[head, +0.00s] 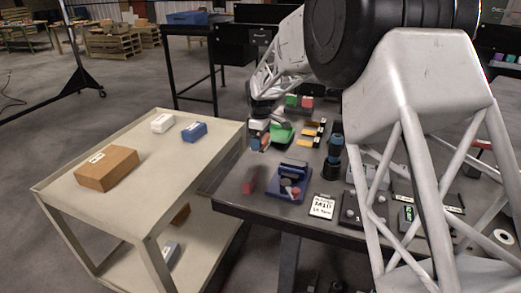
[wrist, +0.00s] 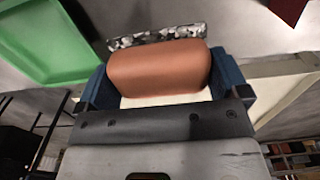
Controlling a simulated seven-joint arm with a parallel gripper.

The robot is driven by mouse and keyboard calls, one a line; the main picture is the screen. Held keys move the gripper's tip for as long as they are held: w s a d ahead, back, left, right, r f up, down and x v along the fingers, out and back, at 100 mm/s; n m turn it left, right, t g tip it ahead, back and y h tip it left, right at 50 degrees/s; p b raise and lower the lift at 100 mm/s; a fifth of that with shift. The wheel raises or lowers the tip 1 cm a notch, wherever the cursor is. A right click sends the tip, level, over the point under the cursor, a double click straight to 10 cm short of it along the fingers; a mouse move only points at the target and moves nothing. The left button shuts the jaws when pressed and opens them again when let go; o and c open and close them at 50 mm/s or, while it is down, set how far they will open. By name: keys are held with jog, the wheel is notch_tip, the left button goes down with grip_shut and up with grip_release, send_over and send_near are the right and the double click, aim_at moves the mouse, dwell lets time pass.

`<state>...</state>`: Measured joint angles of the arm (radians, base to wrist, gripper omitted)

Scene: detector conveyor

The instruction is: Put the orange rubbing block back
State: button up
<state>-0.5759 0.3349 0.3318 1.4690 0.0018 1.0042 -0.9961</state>
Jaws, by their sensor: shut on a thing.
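My gripper (head: 259,138) is in the air over the left edge of the dark table (head: 226,197). In the wrist view, its two blue fingers (wrist: 163,84) are shut on the orange rubbing block (wrist: 160,68), one at each end. The block has a rounded orange-brown face, with a pale layer at its near side and a speckled grey-black strip (wrist: 157,38) at its far side. In the head view the block (head: 265,144) shows only as a small orange patch between the fingers. It is clear of the table.
A green tray (head: 282,133) lies behind the gripper and shows at upper left in the wrist view (wrist: 40,40). A dark red piece (head: 250,181) and a blue stand (head: 290,186) are in front. A beige cart (head: 118,222) with boxes stands left.

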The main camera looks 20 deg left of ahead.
aim_at(261, 157)
jog(key=shift+f, duration=2.45)
jog(key=shift+f, duration=0.15)
jog(key=o, duration=0.8)
jog(key=shift+r, duration=6.15)
